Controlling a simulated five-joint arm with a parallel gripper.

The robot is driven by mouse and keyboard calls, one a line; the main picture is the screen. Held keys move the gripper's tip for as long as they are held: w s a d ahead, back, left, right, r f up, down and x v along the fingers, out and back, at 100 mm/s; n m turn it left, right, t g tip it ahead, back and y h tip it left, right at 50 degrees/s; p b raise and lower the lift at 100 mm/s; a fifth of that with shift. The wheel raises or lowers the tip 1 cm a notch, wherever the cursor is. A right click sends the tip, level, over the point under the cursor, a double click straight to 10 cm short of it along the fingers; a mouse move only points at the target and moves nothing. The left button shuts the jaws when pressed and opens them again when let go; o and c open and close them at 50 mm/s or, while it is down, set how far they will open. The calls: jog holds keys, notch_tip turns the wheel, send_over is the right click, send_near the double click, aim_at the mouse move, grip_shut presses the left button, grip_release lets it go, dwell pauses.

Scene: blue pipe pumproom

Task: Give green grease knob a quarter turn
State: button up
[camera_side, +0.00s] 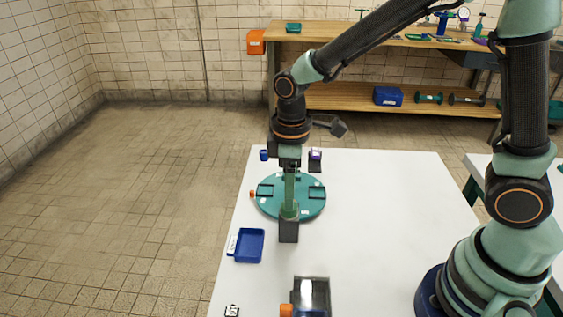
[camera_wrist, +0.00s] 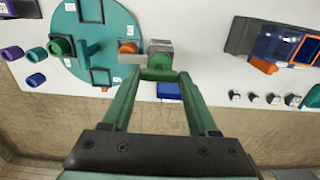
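The green grease knob (camera_side: 289,211) sits on top of a dark upright block (camera_side: 289,231) at the near edge of the teal disc. My gripper (camera_side: 289,203) points straight down over it, with its fingertips at the knob's height. In the wrist view the green knob (camera_wrist: 160,68) fills the space between the two green fingers of my gripper (camera_wrist: 161,76), and I see no gap on either side. The block (camera_wrist: 160,46) shows grey just beyond it. The fingers partly hide the knob, so its exact angle does not show.
The teal disc (camera_side: 310,208) with raised frames lies behind the block. An orange knob (camera_wrist: 127,47) and another green knob (camera_wrist: 62,47) are near. A blue tray (camera_side: 249,246) stands to the left, a clear box (camera_side: 315,294) in front. The white table's right side is clear.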

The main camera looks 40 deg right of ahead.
jog(key=shift+c, duration=1.4)
jog(key=shift+m, duration=0.3)
jog(key=m, duration=0.3)
jog(key=shift+m, duration=0.4)
jog(key=m, duration=0.3)
jog(key=shift+m, duration=0.3)
jog(key=m, duration=0.9)
jog(key=shift+m, duration=0.3)
jog(key=shift+w+r, duration=0.1)
